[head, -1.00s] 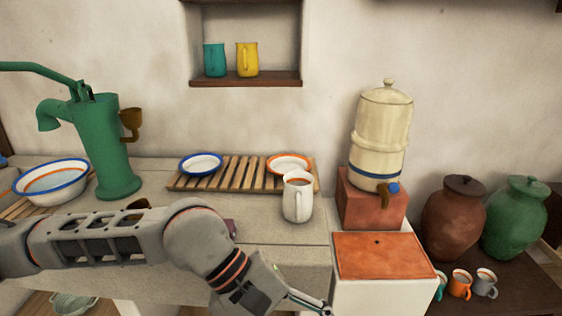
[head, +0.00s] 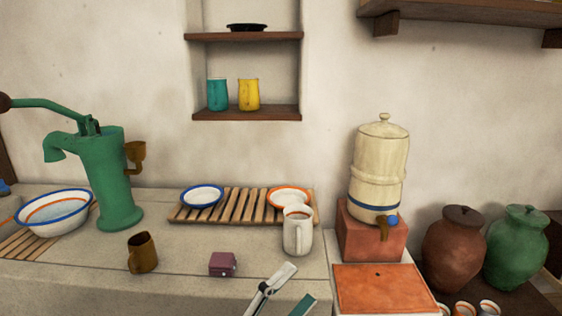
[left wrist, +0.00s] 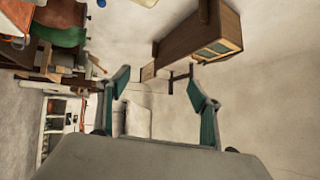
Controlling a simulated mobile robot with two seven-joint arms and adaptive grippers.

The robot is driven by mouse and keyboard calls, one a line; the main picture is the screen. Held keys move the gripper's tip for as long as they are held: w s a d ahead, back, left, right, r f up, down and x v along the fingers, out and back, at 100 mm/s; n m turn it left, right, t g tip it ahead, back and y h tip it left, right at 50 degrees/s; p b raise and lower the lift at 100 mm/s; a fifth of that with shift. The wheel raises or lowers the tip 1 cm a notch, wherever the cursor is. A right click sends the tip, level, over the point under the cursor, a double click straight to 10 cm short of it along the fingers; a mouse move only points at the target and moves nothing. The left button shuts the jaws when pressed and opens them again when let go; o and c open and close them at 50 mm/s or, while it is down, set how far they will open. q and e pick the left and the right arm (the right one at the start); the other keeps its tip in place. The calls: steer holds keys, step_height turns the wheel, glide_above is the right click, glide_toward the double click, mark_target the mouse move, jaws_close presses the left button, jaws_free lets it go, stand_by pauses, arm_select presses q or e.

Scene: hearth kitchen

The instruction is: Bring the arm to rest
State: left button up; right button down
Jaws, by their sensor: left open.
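My left gripper (head: 297,285) is at the bottom edge of the head view, in front of the counter's front edge. Its two grey and green fingers are apart, with nothing seen between them. In the left wrist view, the open fingers (left wrist: 162,88) frame bare wall and a distant white block-like shape. The rest of my left arm is below the head view. My right gripper is in neither view.
Near the gripper on the counter (head: 190,262) are a white mug (head: 297,234), a small purple box (head: 222,265) and a brown mug (head: 142,254). A red-topped stand (head: 385,288) is to the right. A green pump (head: 108,185) stands left.

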arm_select(q)
steer(key=s+a+f+n+t+y, duration=0.1)
steer(key=a+f+n+y, duration=0.5)
steer(key=f, duration=0.4)
steer(key=a+f+n+y, duration=0.4)
steer(key=a+f+n, duration=0.35)
steer(key=f, duration=0.35)
steer(key=s+a+f+n+g+y, duration=0.2)
steer(key=s+a+f+n, duration=0.2)
steer(key=s+f, duration=0.2)
steer(key=s+a+f+n+g+y, duration=0.2)
steer(key=s+a+f+n, duration=0.2)
steer(key=s+f, duration=0.3)
step_height(320, 180, down, 3)
steer(key=shift+s+a+f+g+y+p, duration=0.15)
steer(key=shift+s+a+g+y+p, duration=0.15)
steer(key=shift+a+g+p, duration=0.15)
